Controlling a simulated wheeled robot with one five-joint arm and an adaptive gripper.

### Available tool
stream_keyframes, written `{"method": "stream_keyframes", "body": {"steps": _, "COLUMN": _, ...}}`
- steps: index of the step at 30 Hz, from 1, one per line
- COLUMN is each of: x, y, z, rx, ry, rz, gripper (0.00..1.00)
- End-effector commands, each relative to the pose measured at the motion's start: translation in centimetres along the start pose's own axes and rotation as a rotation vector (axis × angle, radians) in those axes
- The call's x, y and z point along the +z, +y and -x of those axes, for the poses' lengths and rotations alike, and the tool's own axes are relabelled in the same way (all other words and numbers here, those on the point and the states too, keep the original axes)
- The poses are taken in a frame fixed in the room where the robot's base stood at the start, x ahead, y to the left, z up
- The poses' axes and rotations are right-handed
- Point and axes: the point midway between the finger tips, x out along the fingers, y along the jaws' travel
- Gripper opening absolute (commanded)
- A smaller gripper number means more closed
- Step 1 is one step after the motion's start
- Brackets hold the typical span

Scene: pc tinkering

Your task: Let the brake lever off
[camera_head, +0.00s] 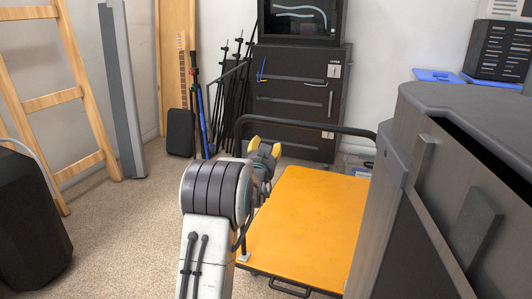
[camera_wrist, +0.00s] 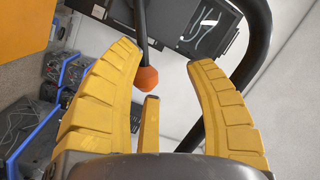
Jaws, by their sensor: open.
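A yellow-orange platform cart (camera_head: 300,225) stands on the floor, with a dark push handle (camera_head: 310,127) at its far end. In the wrist view a dark lever rod with an orange knob (camera_wrist: 147,79) shows between my fingers, nearer the left one; I take it for the brake lever. Whether a finger touches the knob, I cannot tell. My gripper (camera_head: 263,149) is over the cart's far left side near the handle. In the wrist view its yellow fingers (camera_wrist: 160,55) are spread wide and hold nothing. The lever is not discernible in the head view.
The handle bar (camera_wrist: 262,45) curves past the right finger in the wrist view. A dark drawer cabinet (camera_head: 290,100) stands behind the cart. A large grey unit (camera_head: 385,220) is close on the right. Carpet (camera_head: 125,230) is free on the left, before a wooden ladder (camera_head: 65,97).

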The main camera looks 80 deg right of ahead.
Motion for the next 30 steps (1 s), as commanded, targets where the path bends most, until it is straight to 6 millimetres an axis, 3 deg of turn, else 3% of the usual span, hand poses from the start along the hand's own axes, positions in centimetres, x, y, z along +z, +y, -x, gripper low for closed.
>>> {"method": "stream_keyframes", "body": {"steps": 7, "x": 0.0, "y": -0.1, "z": -1.2, "rx": -0.001, "ry": 0.0, "rz": 0.0, "gripper": 0.49}}
{"method": "stream_keyframes", "body": {"steps": 20, "x": -0.1, "y": -0.2, "z": -1.4, "rx": -0.003, "ry": 0.002, "rz": 0.0, "gripper": 0.51}}
{"method": "stream_keyframes", "body": {"steps": 30, "x": -0.1, "y": -0.2, "z": -1.4, "rx": -0.002, "ry": 0.002, "rz": 0.0, "gripper": 0.21}}
